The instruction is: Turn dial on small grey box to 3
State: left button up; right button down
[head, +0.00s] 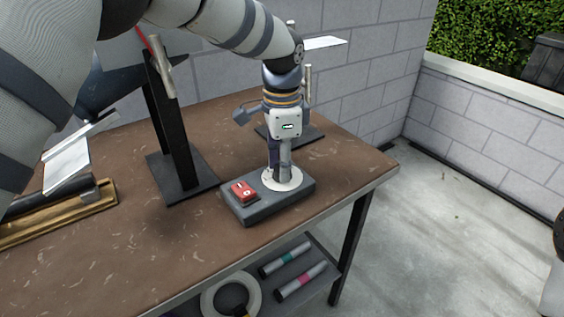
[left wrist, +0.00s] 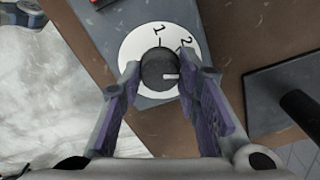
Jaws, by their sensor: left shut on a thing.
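The small grey box (head: 262,209) lies near the front edge of the brown workbench, with a red switch (head: 243,192) on its left end and a white dial plate (head: 294,184) on its right. My left gripper (head: 283,168) points straight down over the plate, shut on the dial knob. In the left wrist view the dark round knob (left wrist: 158,69) sits between the fingertips. Numerals 1 and 2 show on the plate (left wrist: 133,47). The knob's white mark points right, past the 2. The right finger covers that part of the plate, and no 3 shows.
A black stand (head: 184,177) rises left of the box, and another stands behind my gripper. A wooden-edged tool (head: 60,220) lies far left. A lower shelf holds a tape roll (head: 231,296) and two tubes (head: 300,282). Brick walls stand behind; open floor lies right.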

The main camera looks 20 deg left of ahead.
pick_arm(q)
jog(key=o, duration=1.2)
jog(key=shift+c, duration=0.2)
notch_tip(320, 180, up, 12)
